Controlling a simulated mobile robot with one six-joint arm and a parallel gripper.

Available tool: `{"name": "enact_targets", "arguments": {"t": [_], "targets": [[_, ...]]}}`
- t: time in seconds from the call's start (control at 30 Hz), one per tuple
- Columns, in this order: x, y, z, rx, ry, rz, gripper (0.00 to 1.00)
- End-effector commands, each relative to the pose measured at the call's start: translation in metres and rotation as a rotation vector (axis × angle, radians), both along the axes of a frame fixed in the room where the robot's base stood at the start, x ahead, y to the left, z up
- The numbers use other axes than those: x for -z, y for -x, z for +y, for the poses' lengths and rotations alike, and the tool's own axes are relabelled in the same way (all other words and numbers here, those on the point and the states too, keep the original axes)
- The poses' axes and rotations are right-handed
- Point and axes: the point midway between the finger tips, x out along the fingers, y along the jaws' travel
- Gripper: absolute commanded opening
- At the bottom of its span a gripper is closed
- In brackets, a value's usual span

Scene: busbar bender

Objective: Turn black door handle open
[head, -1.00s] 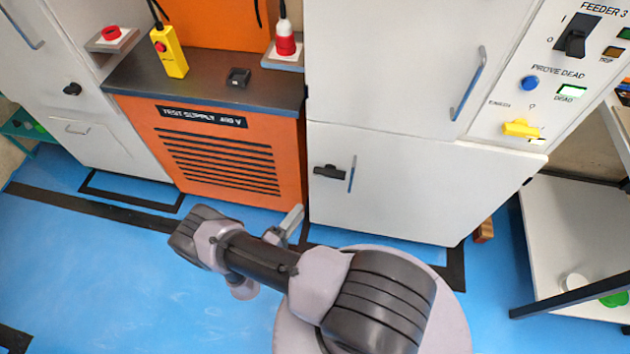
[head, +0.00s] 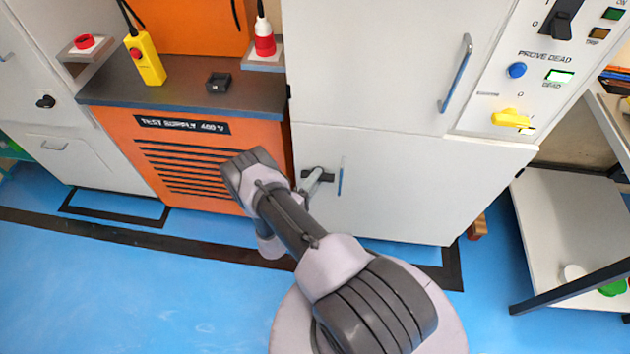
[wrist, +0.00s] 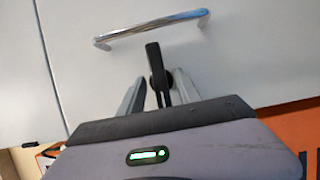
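The black door handle (head: 330,178) is on the lower white door (head: 400,195), left of a slim upright bar handle (head: 340,178). My gripper (head: 313,182) is at this black handle and partly covers it. In the wrist view the black handle (wrist: 155,62) lies between the two fingers of my gripper (wrist: 160,82). The fingers are apart, with visible gaps on both sides of the handle, so it is not clamped. The chrome bar handle (wrist: 150,27) runs just beyond the fingertips. The door looks closed.
The orange test supply cabinet (head: 185,165) stands left of the door, close to my arm. A yellow pendant (head: 146,58) sits on its top. A shelf table (head: 560,230) stands at the right. Blue floor is free at the left front.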

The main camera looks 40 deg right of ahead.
Motion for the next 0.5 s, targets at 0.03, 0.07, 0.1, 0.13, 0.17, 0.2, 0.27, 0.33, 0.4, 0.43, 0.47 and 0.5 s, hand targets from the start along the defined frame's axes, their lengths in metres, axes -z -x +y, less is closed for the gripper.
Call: {"name": "enact_targets", "arguments": {"t": [0.03,0.07,0.1,0.13,0.17,0.2,0.27,0.33,0.4,0.43,0.47,0.5], "targets": [[-0.0001,-0.0001,0.0001,0.0,0.0,0.0,0.4],[-0.0001,0.0,0.0002,0.0,0.0,0.0,0.38],[0.0,0.0,0.0002,0.0,0.0,0.0,0.3],[0.0,0.0,0.0003,0.0,0.0,0.0,0.24],[0.0,0.0,0.0003,0.0,0.0,0.0,0.18],[0.0,0.0,0.0003,0.0,0.0,0.0,0.11],[0.0,0.0,0.0004,0.0,0.0,0.0,0.0],[-0.0001,-0.0001,0.0004,0.0,0.0,-0.001,0.0],[-0.0003,-0.0001,0.0004,0.0,-0.002,-0.003,0.0],[-0.0004,-0.0001,0.0004,0.0,-0.004,-0.005,0.0],[-0.0006,0.0,0.0004,0.0,-0.007,-0.008,0.0],[-0.0009,0.0001,0.0005,0.001,-0.012,-0.014,0.0]]}}
